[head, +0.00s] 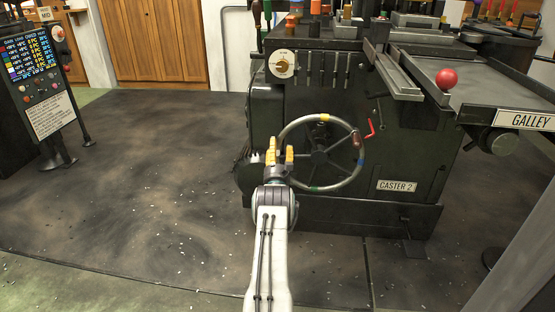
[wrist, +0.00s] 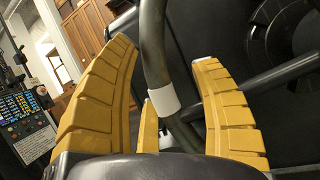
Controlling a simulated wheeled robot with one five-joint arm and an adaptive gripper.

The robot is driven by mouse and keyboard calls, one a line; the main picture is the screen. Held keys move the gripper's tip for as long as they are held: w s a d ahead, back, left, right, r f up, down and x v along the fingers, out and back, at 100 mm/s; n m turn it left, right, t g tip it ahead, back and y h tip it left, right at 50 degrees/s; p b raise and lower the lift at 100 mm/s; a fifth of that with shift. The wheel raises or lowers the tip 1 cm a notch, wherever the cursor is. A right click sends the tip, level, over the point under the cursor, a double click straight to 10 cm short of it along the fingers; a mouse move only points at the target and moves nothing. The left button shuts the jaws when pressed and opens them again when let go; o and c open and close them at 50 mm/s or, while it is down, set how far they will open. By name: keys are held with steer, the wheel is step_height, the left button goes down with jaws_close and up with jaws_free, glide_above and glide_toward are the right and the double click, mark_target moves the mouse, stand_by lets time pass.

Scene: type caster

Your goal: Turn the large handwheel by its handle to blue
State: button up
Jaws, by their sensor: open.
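The large handwheel (head: 341,120) is on the front of the dark machine, with a grey rim and dark spokes. A dark red handle (head: 356,140) appears at the upper right of the rim. My gripper (head: 280,156), with yellow fingers, is at the left side of the rim, away from the handle. In the wrist view my open gripper (wrist: 165,85) has the rim (wrist: 153,45) with a white band (wrist: 163,102) between its fingers; contact is unclear.
A bent red pointer (head: 371,128) stands beside the wheel's upper right. A plate (head: 397,186) reads CASTER 2. The galley table (head: 480,85) with a red ball knob (head: 446,79) juts out right. A control panel (head: 42,80) stands left. Floor between is clear.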

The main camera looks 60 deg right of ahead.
steer(key=v, duration=1.2)
steer(key=shift+c, duration=0.3)
